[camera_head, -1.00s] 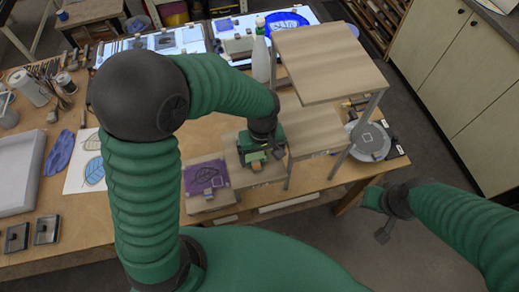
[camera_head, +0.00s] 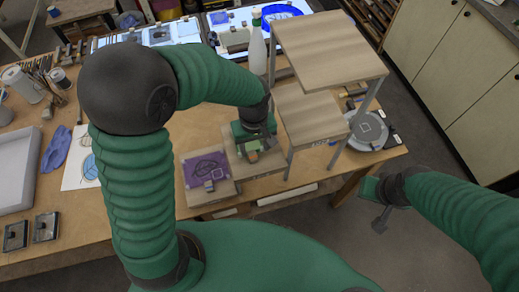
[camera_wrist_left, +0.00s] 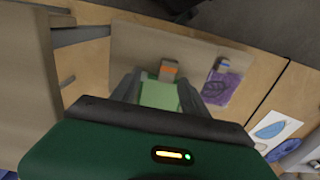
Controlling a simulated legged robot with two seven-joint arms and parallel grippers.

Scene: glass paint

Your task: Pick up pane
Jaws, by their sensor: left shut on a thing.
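A light green pane (camera_wrist_left: 160,95) is between the fingers of my left gripper (camera_wrist_left: 157,96) in the left wrist view. The gripper is shut on it. In the head view my left gripper (camera_head: 250,150) is low over a wooden stand, with a bit of green showing at its fingertips. An orange-marked block (camera_wrist_left: 168,70) lies just beyond the pane. I cannot tell whether the pane still touches its support. My right gripper (camera_head: 376,204) hangs empty off the table's right front, its jaw opening unclear.
A purple leaf-patterned piece (camera_head: 207,168) lies on a wooden block left of my left gripper. A raised wooden shelf (camera_head: 325,52) and a lower one (camera_head: 310,115) stand to its right. A white bottle (camera_head: 258,50) stands behind. A round grey plate (camera_head: 367,130) is at right.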

